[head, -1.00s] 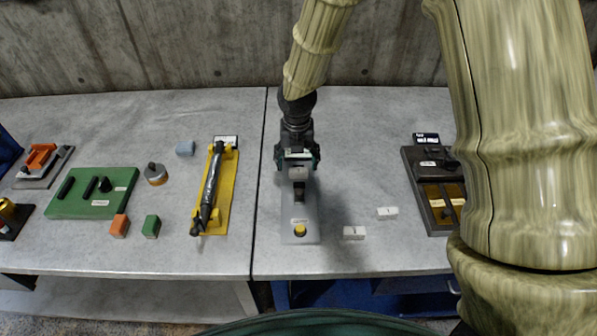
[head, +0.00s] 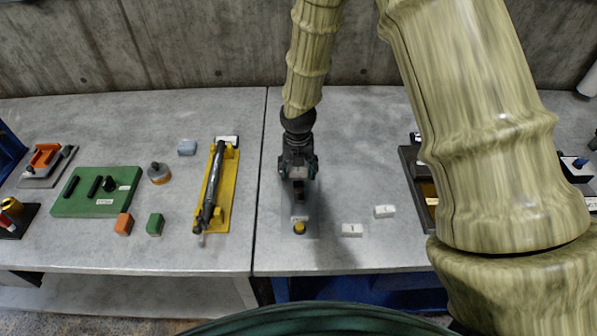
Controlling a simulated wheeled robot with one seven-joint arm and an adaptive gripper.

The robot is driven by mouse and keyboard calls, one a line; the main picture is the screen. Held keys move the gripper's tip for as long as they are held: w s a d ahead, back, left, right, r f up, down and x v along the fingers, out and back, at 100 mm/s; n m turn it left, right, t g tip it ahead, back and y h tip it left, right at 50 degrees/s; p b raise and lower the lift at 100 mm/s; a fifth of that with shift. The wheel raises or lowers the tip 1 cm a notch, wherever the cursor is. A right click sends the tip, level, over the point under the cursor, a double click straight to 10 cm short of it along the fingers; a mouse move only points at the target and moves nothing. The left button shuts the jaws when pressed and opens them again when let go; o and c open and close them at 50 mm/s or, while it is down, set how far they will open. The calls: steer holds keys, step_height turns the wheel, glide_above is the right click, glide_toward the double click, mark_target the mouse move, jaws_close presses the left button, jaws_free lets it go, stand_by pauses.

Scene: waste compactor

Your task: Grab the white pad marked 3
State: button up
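Two small white pads lie flat on the right half of the grey table in the head view. One pad (head: 351,230) is nearer the front edge. The other pad (head: 384,211) is a little behind it and to the right. Both carry small dark marks too small to read surely. My gripper (head: 298,174) points down to the left of both pads, apart from them, over the grey device with a yellow button (head: 299,228). A pale patch shows between its fingers. I cannot tell whether this is a held pad or part of the device.
A yellow stand with a dark cylinder (head: 211,190) is left of my gripper. A green board (head: 97,192), an orange block (head: 123,224) and a green block (head: 155,224) lie further left. A dark tray (head: 415,178) is partly hidden behind my arm. Table around the pads is clear.

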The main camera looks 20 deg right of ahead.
steer(key=shift+w, duration=0.1)
steer(key=c, duration=0.8)
